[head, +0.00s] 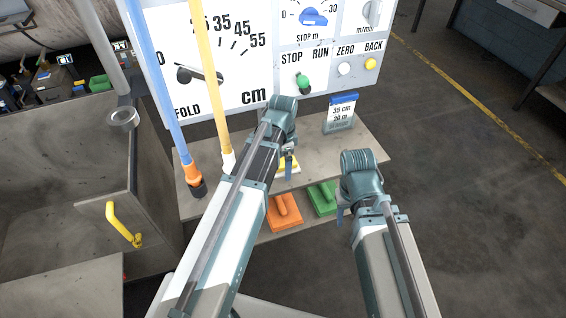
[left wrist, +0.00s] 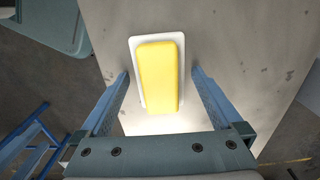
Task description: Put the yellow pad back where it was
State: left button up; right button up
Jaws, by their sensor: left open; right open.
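The yellow pad (left wrist: 161,78) has a yellow grip on a white base and lies on the grey shelf (left wrist: 225,35). In the head view the yellow pad (head: 290,169) is partly hidden below my left gripper (head: 288,152). In the left wrist view my left gripper (left wrist: 160,76) is open, with one finger on each side of the pad. Gaps show between the fingers and the pad, so it is not clamped. My right gripper (head: 341,214) is open and empty by the front of the shelf, right of the green pad (head: 323,198).
An orange pad (head: 285,213) sits lower, left of the green pad. A control panel (head: 240,60) with dials and buttons stands behind the shelf. A small sign (head: 341,112) stands at the shelf's back. Blue and yellow poles (head: 207,75) rise on the left.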

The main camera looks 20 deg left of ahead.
aim_at(283, 162)
pick_arm(q)
jog(key=shift+r, duration=0.1)
notch_tip(283, 162, up, 12)
jog(key=p, duration=1.2)
jog(key=s+d+n+y, duration=0.1)
jog(key=s+d+n, duration=0.6)
jog(key=s+d, duration=0.3)
jog(key=s, duration=0.4)
jog(key=shift+s+d+r, duration=0.15)
jog(key=shift+d, duration=0.1)
